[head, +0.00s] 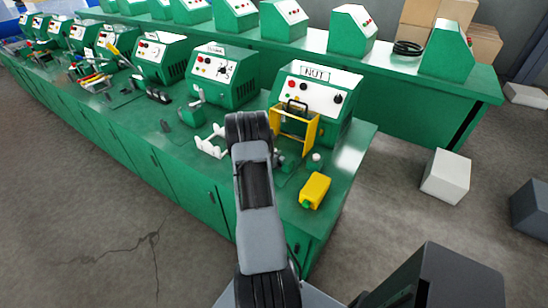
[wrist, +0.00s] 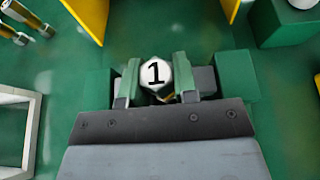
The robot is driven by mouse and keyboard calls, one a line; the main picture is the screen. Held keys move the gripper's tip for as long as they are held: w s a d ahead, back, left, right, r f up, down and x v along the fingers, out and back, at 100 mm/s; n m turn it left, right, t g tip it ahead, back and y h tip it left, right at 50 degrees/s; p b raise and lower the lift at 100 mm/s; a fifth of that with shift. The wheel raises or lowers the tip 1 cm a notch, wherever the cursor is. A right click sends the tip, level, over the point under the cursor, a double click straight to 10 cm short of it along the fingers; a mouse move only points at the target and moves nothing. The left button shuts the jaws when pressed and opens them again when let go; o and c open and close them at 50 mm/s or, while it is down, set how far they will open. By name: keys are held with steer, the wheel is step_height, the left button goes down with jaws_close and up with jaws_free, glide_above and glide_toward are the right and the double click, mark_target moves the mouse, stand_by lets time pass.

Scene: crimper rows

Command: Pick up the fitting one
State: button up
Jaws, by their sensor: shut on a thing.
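In the wrist view my gripper (wrist: 158,80) has its two fingers closed on either side of a fitting (wrist: 157,72). The fitting has a white, many-sided top marked with a black "1". A brassy bit shows below that top. The rest of the fitting is hidden between the fingers and the gripper body. Whether it touches the green surface below cannot be told. In the head view my own arm covers most of the gripper and the held fitting.
A yellow box (head: 314,190) lies near the bench's right end. A white rack (head: 211,141) is left of my arm. Brass cylinders (wrist: 14,22) show at upper left.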

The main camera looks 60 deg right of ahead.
steer(key=shift+c, duration=1.3)
